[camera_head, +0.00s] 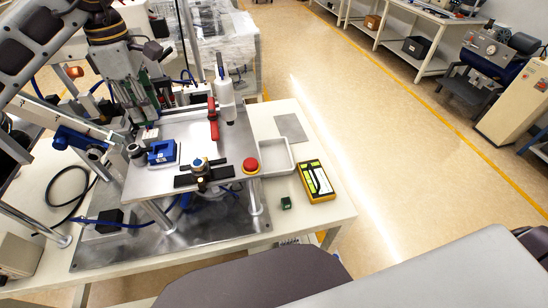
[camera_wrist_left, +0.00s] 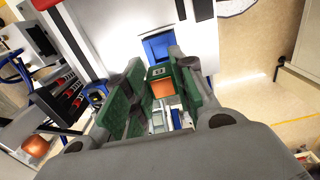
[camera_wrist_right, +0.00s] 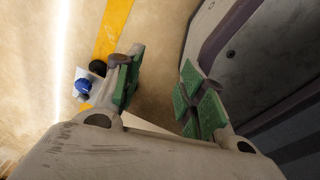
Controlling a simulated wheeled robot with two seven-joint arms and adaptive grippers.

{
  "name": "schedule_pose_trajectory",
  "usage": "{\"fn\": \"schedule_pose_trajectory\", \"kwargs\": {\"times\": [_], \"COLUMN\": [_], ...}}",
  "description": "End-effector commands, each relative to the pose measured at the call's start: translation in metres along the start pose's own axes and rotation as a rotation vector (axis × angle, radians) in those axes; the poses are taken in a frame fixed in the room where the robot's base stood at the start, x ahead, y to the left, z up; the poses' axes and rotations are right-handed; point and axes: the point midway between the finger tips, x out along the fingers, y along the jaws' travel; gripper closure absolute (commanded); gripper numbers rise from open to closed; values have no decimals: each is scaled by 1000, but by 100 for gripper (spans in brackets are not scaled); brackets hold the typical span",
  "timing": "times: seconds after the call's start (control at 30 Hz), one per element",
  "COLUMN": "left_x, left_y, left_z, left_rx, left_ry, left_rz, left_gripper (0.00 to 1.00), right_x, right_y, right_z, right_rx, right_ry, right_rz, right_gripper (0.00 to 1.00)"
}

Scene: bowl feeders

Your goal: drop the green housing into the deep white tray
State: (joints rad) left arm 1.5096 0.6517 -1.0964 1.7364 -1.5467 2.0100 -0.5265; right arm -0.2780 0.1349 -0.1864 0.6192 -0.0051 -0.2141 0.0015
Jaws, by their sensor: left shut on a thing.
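My left gripper (camera_head: 145,100) is over the left part of the metal platform, above and behind a blue fixture. In the left wrist view its green-padded fingers are shut on a small part with a green top and an orange side (camera_wrist_left: 162,88). My right gripper (camera_wrist_right: 163,82) is open and empty over the floor; the head view does not show it.
The blue fixture (camera_head: 161,152) sits on the metal platform (camera_head: 200,128). The yellow and black device (camera_head: 316,181) is right of the tray.

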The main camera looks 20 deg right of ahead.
Motion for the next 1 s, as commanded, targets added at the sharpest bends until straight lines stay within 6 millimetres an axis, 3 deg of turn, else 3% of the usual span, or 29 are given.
{"fn": "schedule_pose_trajectory", "kwargs": {"times": [0.37,0.7,1.0], "left_x": [-31,-60,-80], "left_y": [0,0,0], "left_z": [0,0,0], "left_rx": [0,0,0], "left_ry": [0,0,0], "left_rz": [0,0,0], "left_gripper": [92,92,92], "right_x": [-31,-61,-81], "right_y": [-10,-36,-37], "right_z": [2,8,4], "right_rx": [2,8,8], "right_ry": [-7,-19,-17], "right_rz": [-13,-43,-46], "right_gripper": [60,60,60]}}
